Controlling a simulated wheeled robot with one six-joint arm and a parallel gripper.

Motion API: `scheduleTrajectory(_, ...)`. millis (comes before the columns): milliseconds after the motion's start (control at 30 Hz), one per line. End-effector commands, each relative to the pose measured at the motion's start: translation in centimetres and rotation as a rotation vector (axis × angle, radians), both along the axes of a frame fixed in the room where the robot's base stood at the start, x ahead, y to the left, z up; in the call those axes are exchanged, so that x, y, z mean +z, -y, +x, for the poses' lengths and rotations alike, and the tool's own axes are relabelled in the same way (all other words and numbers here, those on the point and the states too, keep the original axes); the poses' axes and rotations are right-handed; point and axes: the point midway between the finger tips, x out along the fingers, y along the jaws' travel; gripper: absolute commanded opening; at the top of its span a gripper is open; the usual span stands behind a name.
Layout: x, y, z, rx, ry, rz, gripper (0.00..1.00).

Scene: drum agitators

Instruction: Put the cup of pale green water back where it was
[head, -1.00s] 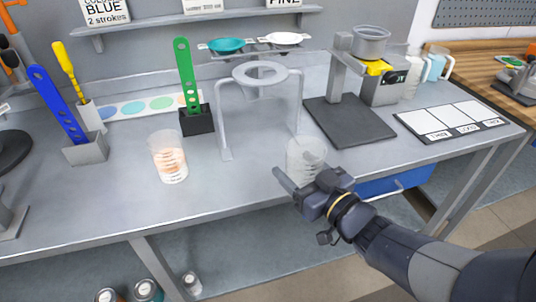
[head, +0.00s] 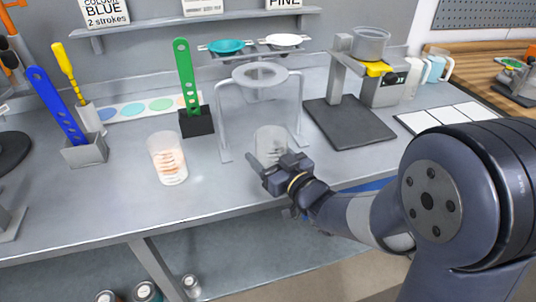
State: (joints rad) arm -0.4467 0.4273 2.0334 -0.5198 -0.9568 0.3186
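The cup of pale green water (head: 270,143) is a clear cup that looks pale grey-green, with its lower part hidden behind my gripper. My gripper (head: 266,164) is closed around the cup from the front right, and the cup is upright. The cup is at the front of the grey ring stand (head: 260,76), between its two front legs in the picture. I cannot tell whether its base touches the bench. A second clear cup with orange marks (head: 167,158) stands on the bench to the left.
The grey bench (head: 120,205) is clear in front of the orange-marked cup. A green paddle in a black block (head: 196,121) stands left of the ring stand. A dark-plated stand (head: 349,123) is to the right, with a white-panelled tray (head: 446,117) beyond.

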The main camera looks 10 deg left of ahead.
Motion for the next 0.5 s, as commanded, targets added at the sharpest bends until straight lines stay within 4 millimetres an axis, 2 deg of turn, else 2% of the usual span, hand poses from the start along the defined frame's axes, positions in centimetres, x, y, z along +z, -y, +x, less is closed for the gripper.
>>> scheduleTrajectory(300, -0.46, 0.02, -0.01, 0.0, 0.001, 0.0, 0.41)
scheduleTrajectory(333, -0.34, 0.02, -0.01, 0.0, 0.001, 0.0, 0.67)
scheduleTrajectory(500, -0.28, 0.02, -0.01, 0.0, 0.001, -0.001, 0.8)
